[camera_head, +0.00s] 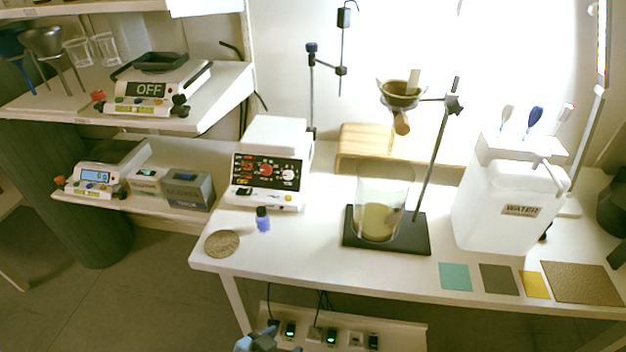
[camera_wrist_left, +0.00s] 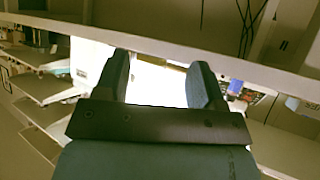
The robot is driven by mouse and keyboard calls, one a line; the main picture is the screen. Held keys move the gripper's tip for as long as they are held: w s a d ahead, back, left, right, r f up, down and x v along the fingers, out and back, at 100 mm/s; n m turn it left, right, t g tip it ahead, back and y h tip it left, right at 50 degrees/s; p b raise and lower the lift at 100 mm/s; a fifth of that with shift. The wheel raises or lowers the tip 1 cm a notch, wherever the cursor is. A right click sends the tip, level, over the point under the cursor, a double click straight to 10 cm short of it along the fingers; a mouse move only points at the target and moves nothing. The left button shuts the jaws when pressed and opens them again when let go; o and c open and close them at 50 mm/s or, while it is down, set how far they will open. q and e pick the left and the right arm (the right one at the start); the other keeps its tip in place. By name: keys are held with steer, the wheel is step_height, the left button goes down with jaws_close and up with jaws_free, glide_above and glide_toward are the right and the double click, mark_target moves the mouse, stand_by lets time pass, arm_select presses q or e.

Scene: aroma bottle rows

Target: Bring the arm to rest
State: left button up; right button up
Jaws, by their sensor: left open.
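The tip of my left arm (camera_head: 262,339) shows at the bottom edge of the head view, below and in front of the white table. In the left wrist view my left gripper (camera_wrist_left: 160,80) has its two blue-grey fingers spread apart, with nothing between them. A small blue bottle with a dark cap (camera_head: 263,219) stands upright on the table by the white control box, well apart from the gripper. My right gripper is in neither view.
The white table (camera_head: 330,269) holds a round cork mat (camera_head: 222,244), a control box (camera_head: 270,163), a beaker (camera_head: 381,215) on a dark stand and a water container (camera_head: 507,208). Colored squares lie along its front edge. A lower shelf with sockets (camera_head: 350,337) sits below. Shelves stand at left.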

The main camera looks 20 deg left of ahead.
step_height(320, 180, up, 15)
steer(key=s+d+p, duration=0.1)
steer(key=p, duration=1.7)
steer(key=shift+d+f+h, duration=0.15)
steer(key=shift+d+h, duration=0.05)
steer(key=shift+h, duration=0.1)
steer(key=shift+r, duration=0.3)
